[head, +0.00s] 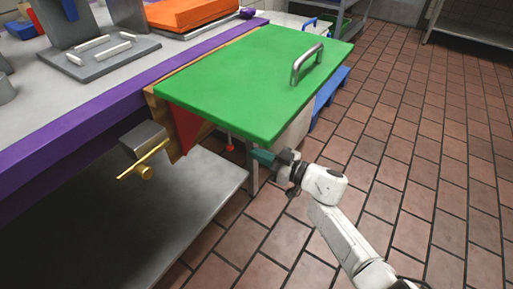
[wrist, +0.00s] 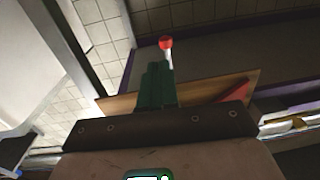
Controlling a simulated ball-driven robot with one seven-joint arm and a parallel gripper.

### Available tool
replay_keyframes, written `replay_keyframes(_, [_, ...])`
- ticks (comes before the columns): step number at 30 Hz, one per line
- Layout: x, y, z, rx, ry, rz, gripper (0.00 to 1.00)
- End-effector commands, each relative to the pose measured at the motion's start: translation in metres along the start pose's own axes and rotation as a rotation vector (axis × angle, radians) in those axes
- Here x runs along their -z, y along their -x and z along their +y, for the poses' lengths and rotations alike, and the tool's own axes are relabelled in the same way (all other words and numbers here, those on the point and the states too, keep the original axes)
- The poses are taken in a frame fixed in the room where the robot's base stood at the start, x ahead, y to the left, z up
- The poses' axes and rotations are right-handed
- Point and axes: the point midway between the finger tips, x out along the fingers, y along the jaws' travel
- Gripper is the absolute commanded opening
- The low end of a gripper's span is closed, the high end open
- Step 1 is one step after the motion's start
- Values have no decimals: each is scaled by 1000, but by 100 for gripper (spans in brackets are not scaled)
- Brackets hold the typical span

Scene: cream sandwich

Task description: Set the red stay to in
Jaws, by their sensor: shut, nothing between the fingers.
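A red triangular piece (head: 187,125), which looks like the red stay, stands under the near left part of the raised green leaf (head: 250,75). Part of a red piece also shows at right in the wrist view (wrist: 237,92). A small red knob (head: 229,148) hangs on a thin stem below the leaf's edge; in the wrist view the knob (wrist: 166,42) is just beyond my fingertips on a pale stem. My gripper (head: 256,154) is shut and empty, right of the knob at the leaf's near edge. Its dark green fingers (wrist: 157,72) point toward the knob; contact cannot be told.
A silver handle (head: 306,63) stands on the leaf. A purple-edged counter (head: 100,118) is at left, with a brass T-handle (head: 145,172) on a grey block below. A grey lower shelf (head: 170,220) lies underneath. The tiled floor (head: 430,150) at right is clear.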

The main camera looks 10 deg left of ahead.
Motion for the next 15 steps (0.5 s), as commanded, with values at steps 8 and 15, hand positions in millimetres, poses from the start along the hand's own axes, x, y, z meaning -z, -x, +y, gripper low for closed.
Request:
replay_keyframes(8, [3, 48, 6, -4, -1, 0, 0])
replay_keyframes(15, [1, 77, 9, -2, -1, 0, 0])
